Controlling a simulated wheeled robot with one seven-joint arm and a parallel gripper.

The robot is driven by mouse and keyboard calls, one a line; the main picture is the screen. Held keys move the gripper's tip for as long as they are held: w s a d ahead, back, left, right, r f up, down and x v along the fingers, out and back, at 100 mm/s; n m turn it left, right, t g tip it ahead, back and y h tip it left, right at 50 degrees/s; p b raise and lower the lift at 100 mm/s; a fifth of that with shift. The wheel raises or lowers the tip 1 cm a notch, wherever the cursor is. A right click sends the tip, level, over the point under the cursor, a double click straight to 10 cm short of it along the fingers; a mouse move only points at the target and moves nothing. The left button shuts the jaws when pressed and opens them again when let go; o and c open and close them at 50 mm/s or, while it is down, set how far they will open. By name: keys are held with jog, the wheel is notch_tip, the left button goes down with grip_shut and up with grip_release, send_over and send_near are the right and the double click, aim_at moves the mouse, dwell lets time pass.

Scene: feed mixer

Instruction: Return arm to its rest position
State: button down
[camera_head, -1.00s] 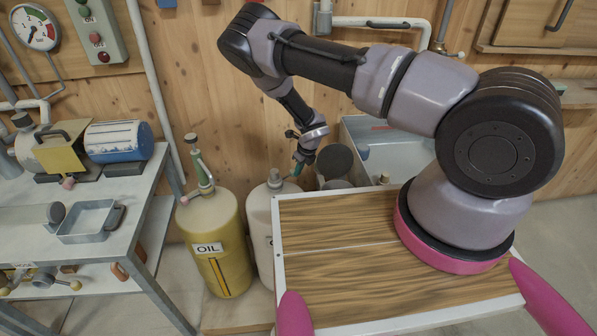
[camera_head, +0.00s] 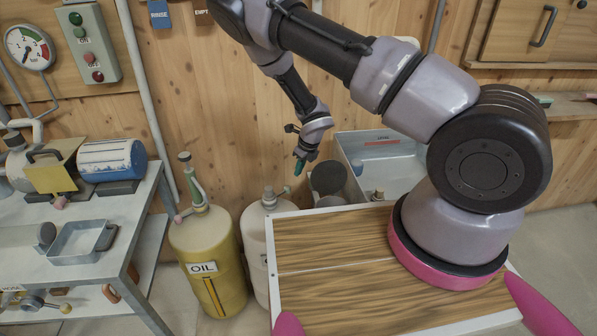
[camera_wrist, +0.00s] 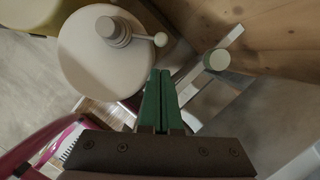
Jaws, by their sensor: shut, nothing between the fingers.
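My gripper (camera_head: 299,167) hangs at the end of my bent arm in the head view, pointing down, above the gap between the white canister and the metal bin. In the wrist view its two green fingers (camera_wrist: 161,100) are together, with nothing held. The white canister (camera_head: 254,236) stands below and left of it, beside the yellow OIL canister (camera_head: 207,258). The white canister's top also shows in the wrist view (camera_wrist: 85,58), left of the fingertips and apart from them.
A metal bin (camera_head: 396,180) stands against the wall behind my wooden deck. A dark round-topped container (camera_head: 328,178) is close below my gripper. At left is a metal table (camera_head: 95,210) with a blue-and-white motor (camera_head: 112,160) and a tray (camera_head: 78,240). A control box (camera_head: 90,45) hangs above.

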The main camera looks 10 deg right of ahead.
jog(key=w+d+r+m+t+h, duration=0.1)
jog(key=w+d+r+m+t, duration=0.1)
jog(key=w+r+m, duration=0.5)
jog(key=d+r+m+t, duration=0.2)
jog(key=r+m, duration=0.3)
jog(key=r, duration=0.6)
jog(key=s+d+r+m+h, duration=0.1)
jog(key=d+r+m, duration=0.3)
jog(key=r+m, duration=0.3)
jog(key=s+d+r+m, duration=0.25)
jog(key=r+m, duration=0.25)
jog(key=r, duration=0.4)
jog(key=s+d+r+m, duration=0.5)
jog(key=s+r+m, duration=0.7)
jog(key=r+m, duration=0.15)
jog(key=s+a+r+m+y, duration=0.1)
jog(key=s+r+m, duration=0.2)
jog(key=s, duration=0.6)
jog(key=s+a+r+m, duration=0.2)
jog(key=s+r+m, duration=0.2)
jog(key=s+m, duration=0.3)
jog(key=shift+s+r+t+y, duration=0.15)
jog(key=shift+s+t+y, duration=0.2)
jog(key=shift+s, duration=0.5)
